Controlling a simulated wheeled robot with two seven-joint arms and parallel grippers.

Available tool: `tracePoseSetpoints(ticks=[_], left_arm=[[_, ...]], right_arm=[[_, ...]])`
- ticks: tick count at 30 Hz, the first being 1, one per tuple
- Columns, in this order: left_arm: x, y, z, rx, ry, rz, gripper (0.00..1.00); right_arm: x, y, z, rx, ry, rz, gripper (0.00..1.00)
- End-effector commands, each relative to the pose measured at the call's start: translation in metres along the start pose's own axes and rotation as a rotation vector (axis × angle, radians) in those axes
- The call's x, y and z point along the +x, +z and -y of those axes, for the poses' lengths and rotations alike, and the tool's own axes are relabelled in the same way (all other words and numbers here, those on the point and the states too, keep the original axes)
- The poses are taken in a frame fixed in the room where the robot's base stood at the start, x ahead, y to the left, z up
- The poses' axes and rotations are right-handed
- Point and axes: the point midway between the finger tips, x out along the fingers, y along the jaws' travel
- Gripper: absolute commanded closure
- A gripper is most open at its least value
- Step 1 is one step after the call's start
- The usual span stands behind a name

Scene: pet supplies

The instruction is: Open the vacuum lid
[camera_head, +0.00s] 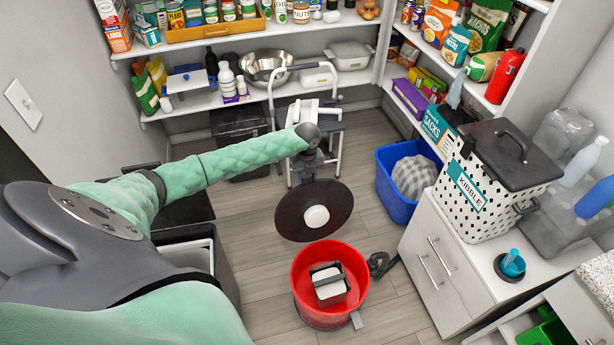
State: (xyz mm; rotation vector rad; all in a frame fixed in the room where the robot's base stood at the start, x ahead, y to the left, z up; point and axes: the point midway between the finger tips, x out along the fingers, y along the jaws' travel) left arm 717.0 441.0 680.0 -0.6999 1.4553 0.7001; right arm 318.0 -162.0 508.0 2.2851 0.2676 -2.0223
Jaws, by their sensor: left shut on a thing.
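The vacuum is a round red drum (304,300) standing on the floor at the lower middle. Its top is open, and a black-framed white block (331,284) shows inside. The lid is a black disc (291,221) with a white round piece at its centre. It is tilted, behind and apart from the drum, with its broad face toward me. My left gripper (309,176) is at the lid's far upper edge, shut on the lid; the exact grip is partly hidden. My right gripper is not in view.
A blue bin (396,204) with a grey cloth stands right of the lid. A white cabinet (437,262) bears a kibble box (484,194). A step stool (331,158) and a dark bin (240,130) stand behind. Bare wooden floor surrounds the drum's left and front.

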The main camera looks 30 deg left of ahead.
Motion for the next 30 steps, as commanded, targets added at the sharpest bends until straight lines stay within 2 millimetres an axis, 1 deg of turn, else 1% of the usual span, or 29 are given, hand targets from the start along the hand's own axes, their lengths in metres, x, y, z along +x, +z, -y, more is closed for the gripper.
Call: tracePoseSetpoints(ticks=[2, 4, 5, 7, 9, 12, 15, 18, 25, 26, 28, 29, 30], left_arm=[[-0.001, -0.002, 0.000, 0.000, 0.000, 0.000, 1.00], [-0.002, -0.010, 0.000, 0.001, 0.000, -0.001, 1.00], [-0.003, -0.016, 0.000, 0.002, 0.000, -0.001, 1.00], [-0.006, -0.032, 0.000, 0.003, 0.001, -0.002, 1.00], [-0.007, -0.049, 0.000, 0.004, 0.000, -0.002, 1.00], [-0.006, -0.069, 0.000, 0.003, 0.000, -0.002, 1.00], [-0.006, -0.080, 0.000, 0.002, 0.000, -0.002, 1.00], [-0.006, -0.084, 0.000, 0.001, -0.001, -0.002, 1.00], [-0.006, -0.083, 0.000, 0.000, -0.001, -0.002, 1.00], [-0.006, -0.083, 0.000, 0.000, 0.000, -0.002, 0.55], [-0.006, -0.083, 0.000, 0.000, 0.000, -0.002, 0.42], [-0.006, -0.083, 0.000, 0.000, 0.000, -0.001, 0.37], [-0.006, -0.083, 0.000, 0.000, 0.000, -0.001, 0.37]], right_arm=[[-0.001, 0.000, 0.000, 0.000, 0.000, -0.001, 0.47], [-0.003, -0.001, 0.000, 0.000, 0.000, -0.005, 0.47], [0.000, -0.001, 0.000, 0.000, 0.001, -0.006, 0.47], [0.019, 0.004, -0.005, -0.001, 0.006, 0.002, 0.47], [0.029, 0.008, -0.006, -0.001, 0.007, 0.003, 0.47], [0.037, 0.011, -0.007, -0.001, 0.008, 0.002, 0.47], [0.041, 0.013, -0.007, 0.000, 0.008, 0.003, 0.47], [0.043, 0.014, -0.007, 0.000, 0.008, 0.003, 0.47], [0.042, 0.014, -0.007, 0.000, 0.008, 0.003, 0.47], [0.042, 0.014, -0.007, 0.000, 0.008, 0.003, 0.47], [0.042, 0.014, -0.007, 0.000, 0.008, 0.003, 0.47], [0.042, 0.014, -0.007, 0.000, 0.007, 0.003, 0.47], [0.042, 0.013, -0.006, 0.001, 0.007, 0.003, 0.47]])
